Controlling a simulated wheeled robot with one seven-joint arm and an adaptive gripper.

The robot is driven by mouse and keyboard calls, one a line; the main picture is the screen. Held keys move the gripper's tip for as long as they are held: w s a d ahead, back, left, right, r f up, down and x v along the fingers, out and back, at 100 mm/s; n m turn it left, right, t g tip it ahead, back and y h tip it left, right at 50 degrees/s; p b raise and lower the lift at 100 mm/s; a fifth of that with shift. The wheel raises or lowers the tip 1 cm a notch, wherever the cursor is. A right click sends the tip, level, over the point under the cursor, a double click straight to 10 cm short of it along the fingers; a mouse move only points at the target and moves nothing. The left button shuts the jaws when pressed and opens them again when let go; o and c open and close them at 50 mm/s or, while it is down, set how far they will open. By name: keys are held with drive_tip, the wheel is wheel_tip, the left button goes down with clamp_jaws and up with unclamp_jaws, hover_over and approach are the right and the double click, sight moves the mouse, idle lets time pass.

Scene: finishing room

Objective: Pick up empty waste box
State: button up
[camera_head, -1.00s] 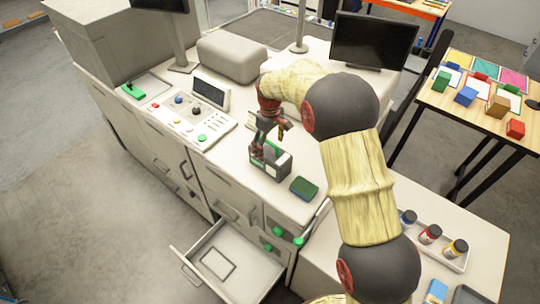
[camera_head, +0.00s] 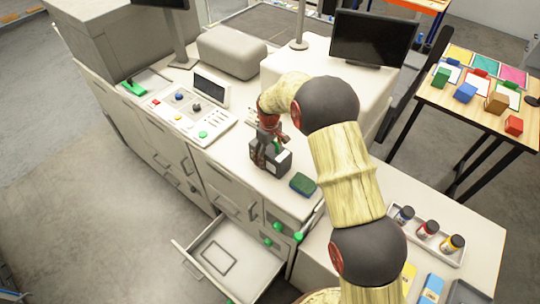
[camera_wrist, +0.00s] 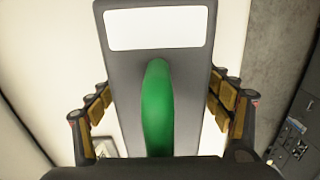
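The waste box (camera_head: 284,162) is a dark grey box with a white label panel and a green handle. It stands on the white counter, close to the front edge. In the wrist view the box (camera_wrist: 155,28) lies straight ahead, with its green handle (camera_wrist: 157,110) pointing towards my palm. My gripper (camera_head: 266,152) is down at the box; my arm and fingers hide part of it. In the wrist view my gripper (camera_wrist: 160,105) is open, one finger on each side of the handle, with a gap to it. The inside of the box is not visible.
A green sponge-like block (camera_head: 302,184) lies right of the box. A control panel (camera_head: 190,112) is to the left. An open drawer (camera_head: 232,262) juts out below the counter. A tray of bottles (camera_head: 428,235) stands at the right. A monitor (camera_head: 372,40) stands behind.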

drive_tip(key=c, duration=1.2)
drive_tip(key=shift+c, duration=0.4)
drive_tip(key=shift+r, duration=0.15)
